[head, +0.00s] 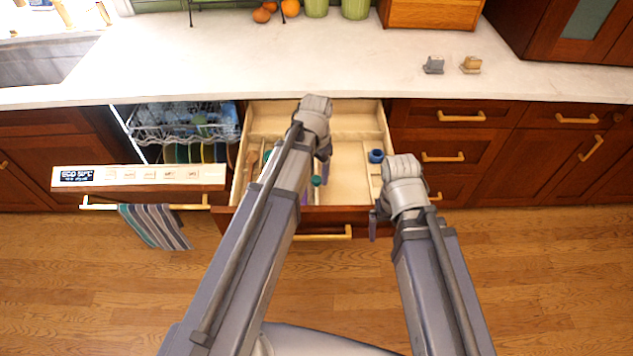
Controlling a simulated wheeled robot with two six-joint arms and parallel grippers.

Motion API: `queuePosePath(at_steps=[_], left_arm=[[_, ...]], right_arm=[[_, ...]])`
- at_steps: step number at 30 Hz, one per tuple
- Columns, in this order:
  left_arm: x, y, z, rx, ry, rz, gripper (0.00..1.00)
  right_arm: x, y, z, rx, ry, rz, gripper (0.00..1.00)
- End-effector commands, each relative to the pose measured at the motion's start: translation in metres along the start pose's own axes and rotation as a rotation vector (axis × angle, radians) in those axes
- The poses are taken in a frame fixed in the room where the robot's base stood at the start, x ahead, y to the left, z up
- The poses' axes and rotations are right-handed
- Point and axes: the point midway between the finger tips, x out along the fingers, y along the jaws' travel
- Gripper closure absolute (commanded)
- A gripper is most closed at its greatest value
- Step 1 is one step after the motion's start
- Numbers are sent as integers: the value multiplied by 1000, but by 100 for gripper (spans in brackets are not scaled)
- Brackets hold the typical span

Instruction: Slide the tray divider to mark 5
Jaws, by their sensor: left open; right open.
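An open wooden drawer holds a pale tray (257,122) with thin divider walls. One long divider strip (370,182) runs front to back near the right side, and a cross wall spans the back. I cannot tell which is the sliding divider, and no numbered marks are readable. My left gripper (325,172) is open over the middle of the drawer; its arm hides much of the tray's left part. My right gripper (376,222) is open at the drawer's front right corner. A blue round item (376,156) lies in the right compartment.
The dishwasher door (140,176) stands open on the left with a striped towel (155,226) on its handle and a rack (180,122) behind. The counter (330,62) above holds two small items at right. Closed drawers (450,140) flank the right.

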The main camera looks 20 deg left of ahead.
Motion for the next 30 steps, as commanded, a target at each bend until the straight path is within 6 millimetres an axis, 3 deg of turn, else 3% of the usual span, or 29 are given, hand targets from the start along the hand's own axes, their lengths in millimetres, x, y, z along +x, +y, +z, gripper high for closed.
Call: queuePosePath(at_steps=[1,4,14,30], left_arm=[[12,0,0,0,0,0,33],[19,0,0,0,0,0,33],[19,0,0,0,0,0,33],[20,0,0,0,0,0,93]], right_arm=[[12,-1,-1,0,0,0,3],[19,-2,-1,0,0,0,3],[19,-2,-1,0,0,0,3],[19,-2,-1,0,0,0,3]])
